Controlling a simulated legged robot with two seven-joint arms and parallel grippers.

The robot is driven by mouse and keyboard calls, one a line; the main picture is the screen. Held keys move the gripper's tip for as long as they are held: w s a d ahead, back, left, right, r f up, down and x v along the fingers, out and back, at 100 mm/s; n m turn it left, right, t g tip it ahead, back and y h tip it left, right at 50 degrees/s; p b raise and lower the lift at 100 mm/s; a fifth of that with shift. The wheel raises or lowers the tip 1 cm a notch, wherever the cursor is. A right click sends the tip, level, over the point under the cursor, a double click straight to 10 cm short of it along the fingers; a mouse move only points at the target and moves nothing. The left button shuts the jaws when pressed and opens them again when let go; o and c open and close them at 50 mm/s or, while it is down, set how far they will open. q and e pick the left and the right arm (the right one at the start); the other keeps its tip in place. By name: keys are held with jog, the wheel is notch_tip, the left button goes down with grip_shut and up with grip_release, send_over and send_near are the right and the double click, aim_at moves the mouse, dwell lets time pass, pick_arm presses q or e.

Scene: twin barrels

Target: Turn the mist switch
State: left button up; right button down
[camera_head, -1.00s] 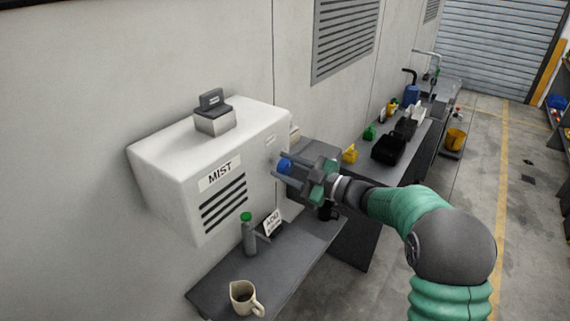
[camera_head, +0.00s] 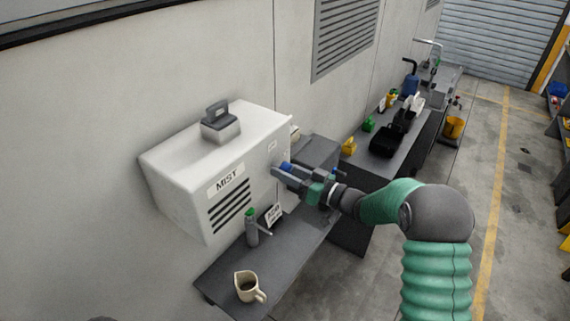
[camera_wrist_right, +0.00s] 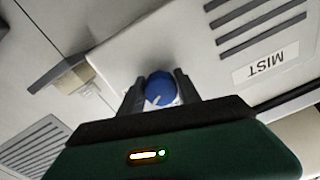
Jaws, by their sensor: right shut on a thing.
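The white mist box (camera_head: 185,200) with the label MIST and dark vent slots is fixed to the wall in the head view; it also shows in the right wrist view (camera_wrist_right: 200,50). The mist switch, a blue knob with a white pointer line (camera_wrist_right: 160,88), is on the box's right side. In the head view a bit of the blue knob (camera_head: 286,166) shows at my right gripper's tips. My right gripper (camera_head: 279,171) is shut on the knob, with one finger on each side of it in the right wrist view (camera_wrist_right: 160,92). My left gripper is not in view.
A grey block with a handle (camera_head: 221,127) sits on top of the box. Below, a dark bench (camera_head: 228,275) holds a beige jug (camera_head: 247,287), a green-capped bottle (camera_head: 251,230) and a small sign (camera_head: 273,215). Another bench with black trays (camera_head: 385,141) stands beyond.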

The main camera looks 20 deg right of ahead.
jog(key=m+p, duration=0.1)
jog(key=m, duration=0.1)
jog(key=m+p, duration=0.1)
jog(key=m, duration=0.1)
jog(key=shift+d+r+p, duration=0.1)
jog(key=shift+r+p, duration=0.15)
jog(key=shift+p, duration=0.1)
jog(key=shift+m+p, duration=0.5)
jog(key=shift+m, duration=0.5)
jog(key=shift+f, duration=0.1)
jog(key=c, duration=1.1)
grip_release()
jog(key=shift+o, duration=1.2)
jog(key=shift+d+f, duration=0.1)
jog(key=shift+d, duration=0.05)
